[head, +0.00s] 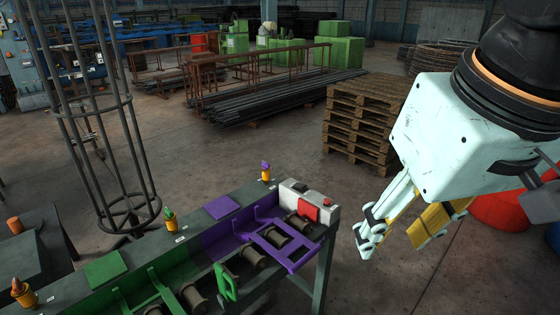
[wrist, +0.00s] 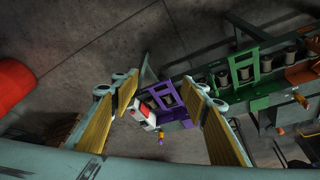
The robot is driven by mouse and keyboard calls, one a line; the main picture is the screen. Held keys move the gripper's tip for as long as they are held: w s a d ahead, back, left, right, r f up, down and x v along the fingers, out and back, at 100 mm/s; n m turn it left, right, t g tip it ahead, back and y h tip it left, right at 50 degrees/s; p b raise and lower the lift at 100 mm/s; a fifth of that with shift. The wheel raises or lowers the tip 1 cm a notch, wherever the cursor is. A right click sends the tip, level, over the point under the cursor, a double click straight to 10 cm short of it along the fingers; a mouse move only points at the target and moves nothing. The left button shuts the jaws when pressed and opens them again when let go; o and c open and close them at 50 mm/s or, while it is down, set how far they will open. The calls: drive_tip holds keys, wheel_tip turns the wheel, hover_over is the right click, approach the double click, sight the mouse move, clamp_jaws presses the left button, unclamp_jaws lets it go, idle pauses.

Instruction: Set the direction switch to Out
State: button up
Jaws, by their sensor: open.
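A white control box (head: 322,213) sits at the near right end of a roller bench. A red panel (head: 307,209) is on its side, and small dark and red parts show on its top. Which of these is the direction switch is too small to tell, and no Out marking is readable. In the wrist view the white box (wrist: 149,121) appears between my two fingers, well beyond them. My gripper (head: 396,238) is open and empty, in the air to the right of the box and apart from it. Its yellow-padded fingers also show in the wrist view (wrist: 158,84).
The bench carries a purple frame (head: 290,248) and a green section (head: 150,290) over several rollers. Small purple (head: 265,170) and green (head: 169,218) posts stand along its rear edge. Floor near my gripper is clear.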

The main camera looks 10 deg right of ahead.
drive_tip(key=shift+n, duration=0.3)
drive_tip(key=w, duration=0.2)
drive_tip(key=w+r, duration=0.1)
drive_tip(key=w, duration=0.1)
drive_tip(key=w+r, duration=0.1)
drive_tip(key=w, duration=0.1)
drive_tip(key=shift+r, duration=0.15)
drive_tip(key=c, duration=1.3)
drive_tip(key=shift+n+g, duration=0.3)
drive_tip(key=shift+n, duration=0.3)
drive_tip(key=w, duration=0.4)
drive_tip(key=w+r+p, duration=0.1)
drive_tip(key=w, duration=0.3)
drive_tip(key=w+r, duration=0.1)
drive_tip(key=w, duration=0.4)
drive_tip(key=shift+a+r+p, duration=0.1)
drive_tip(key=shift+p, duration=0.3)
clamp_jaws()
drive_tip(key=w+f+n+p, duration=0.2)
drive_tip(key=w+f, duration=0.1)
drive_tip(key=w, duration=1.8)
drive_tip(key=w+d+f+n+g+y+p, duration=0.1)
drive_tip(key=w+d+f+n+p, duration=0.2)
drive_tip(key=w+f, duration=2.2)
drive_tip(key=shift+w+d, duration=0.2)
drive_tip(key=shift+w, duration=1.7)
drive_tip(key=shift+f, duration=0.15)
